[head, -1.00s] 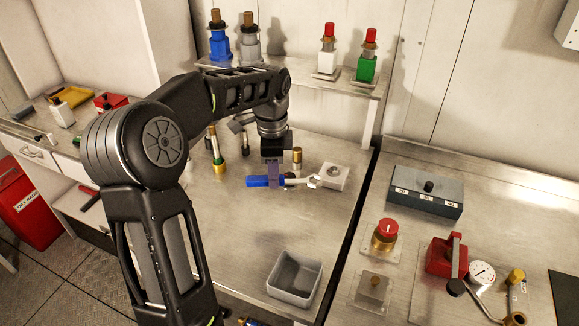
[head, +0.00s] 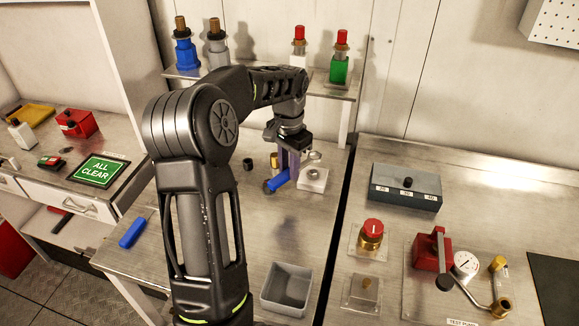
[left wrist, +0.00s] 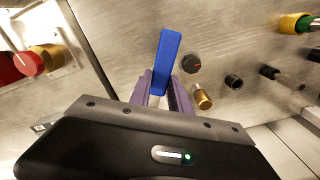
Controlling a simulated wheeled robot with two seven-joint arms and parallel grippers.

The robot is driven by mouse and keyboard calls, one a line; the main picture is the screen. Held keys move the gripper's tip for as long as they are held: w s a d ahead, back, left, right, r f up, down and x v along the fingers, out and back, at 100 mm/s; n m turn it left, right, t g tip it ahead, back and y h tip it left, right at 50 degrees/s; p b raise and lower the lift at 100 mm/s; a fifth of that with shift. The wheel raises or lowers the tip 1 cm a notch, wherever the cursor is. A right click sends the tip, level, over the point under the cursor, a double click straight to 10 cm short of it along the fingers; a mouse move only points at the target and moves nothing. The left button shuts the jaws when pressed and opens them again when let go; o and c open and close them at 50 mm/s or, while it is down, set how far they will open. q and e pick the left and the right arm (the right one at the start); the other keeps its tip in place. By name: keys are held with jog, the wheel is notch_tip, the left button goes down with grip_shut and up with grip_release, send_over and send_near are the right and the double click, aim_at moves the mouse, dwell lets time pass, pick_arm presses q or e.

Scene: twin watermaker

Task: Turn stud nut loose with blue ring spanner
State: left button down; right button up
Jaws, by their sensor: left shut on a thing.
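My left gripper (head: 287,172) is shut on the blue handle of the ring spanner (head: 277,182). In the left wrist view the blue spanner handle (left wrist: 165,55) sticks out between the purple fingers (left wrist: 163,95). The pale block (head: 313,183) with the stud nut (head: 313,174) sits just right of the gripper on the bench. A silvery part near the block's far edge looks like the spanner's ring end, apparently off the nut. Whether it touches the block I cannot tell. My right gripper is not in view.
A brass cylinder (head: 274,160) and a black knob (head: 248,164) stand close left of the gripper. A grey open bin (head: 288,290) is at the front. A shelf (head: 345,94) with bottles is behind. Another blue-handled thing (head: 132,232) lies at the bench's left edge.

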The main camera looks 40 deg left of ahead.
pick_arm(q)
jog(key=shift+f, duration=0.15)
jog(key=shift+f+b, duration=1.55)
jog(key=shift+f, duration=0.25)
jog(key=shift+r, duration=0.1)
jog(key=shift+f+b, duration=0.6)
jog(key=shift+f, duration=0.7)
